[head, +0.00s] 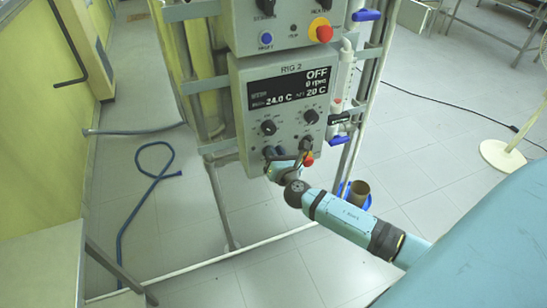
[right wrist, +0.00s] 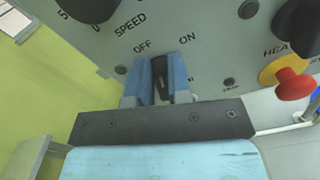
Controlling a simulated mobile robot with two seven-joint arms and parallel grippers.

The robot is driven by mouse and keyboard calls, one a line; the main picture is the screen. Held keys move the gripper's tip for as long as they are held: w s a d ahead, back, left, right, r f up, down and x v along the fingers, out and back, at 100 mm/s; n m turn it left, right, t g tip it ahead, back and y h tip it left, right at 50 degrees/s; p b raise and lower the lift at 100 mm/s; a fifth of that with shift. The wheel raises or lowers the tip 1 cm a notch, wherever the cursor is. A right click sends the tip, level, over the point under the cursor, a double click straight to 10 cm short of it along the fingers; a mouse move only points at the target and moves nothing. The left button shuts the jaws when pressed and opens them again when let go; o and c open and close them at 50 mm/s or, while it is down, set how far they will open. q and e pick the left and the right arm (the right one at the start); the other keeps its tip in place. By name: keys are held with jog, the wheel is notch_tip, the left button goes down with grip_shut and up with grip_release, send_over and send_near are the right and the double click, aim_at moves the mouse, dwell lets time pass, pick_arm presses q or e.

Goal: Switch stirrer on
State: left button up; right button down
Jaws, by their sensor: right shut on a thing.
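The RIG 2 control box (head: 243,118) hangs on a metal frame in the head view. Its display (head: 290,88) reads OFF and 0 rpm. My right gripper (head: 288,156) is at the lower part of the box. In the right wrist view, its blue fingers (right wrist: 160,80) are shut on a black stirrer switch (right wrist: 160,68) between the OFF and ON labels, below the SPEED label. The exact angle of the switch is hard to tell. In the head view the gripper largely hides the switch. My left gripper is not in view.
A red button on a yellow base (right wrist: 293,84) sits right of the switch. Another control box (head: 280,30) is above. Blue-handled valves (head: 338,140) line the right side. A blue hose (head: 128,205) lies on the floor at left.

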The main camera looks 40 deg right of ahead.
pick_arm(q)
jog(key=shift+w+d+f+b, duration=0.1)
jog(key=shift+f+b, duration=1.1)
jog(key=shift+b, duration=0.1)
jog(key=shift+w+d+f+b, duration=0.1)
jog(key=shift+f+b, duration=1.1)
jog(key=shift+b, duration=0.05)
pick_arm(e)
jog(key=shift+s+d+f+m, duration=0.1)
jog(key=shift+d+f+m, duration=0.1)
jog(key=shift+m, duration=1.1)
jog(key=shift+d+f+m, duration=0.15)
jog(key=shift+d+m, duration=0.05)
jog(key=shift+m, duration=1.1)
jog(key=shift+s+d+f+m, duration=0.1)
jog(key=shift+d+f+m, duration=0.1)
jog(key=shift+m, duration=1.1)
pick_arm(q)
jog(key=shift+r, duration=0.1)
pick_arm(e)
jog(key=shift+m, duration=0.3)
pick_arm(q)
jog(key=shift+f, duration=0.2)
pick_arm(e)
jog(key=c, duration=1.1)
grip_release()
jog(key=shift+o, duration=0.2)
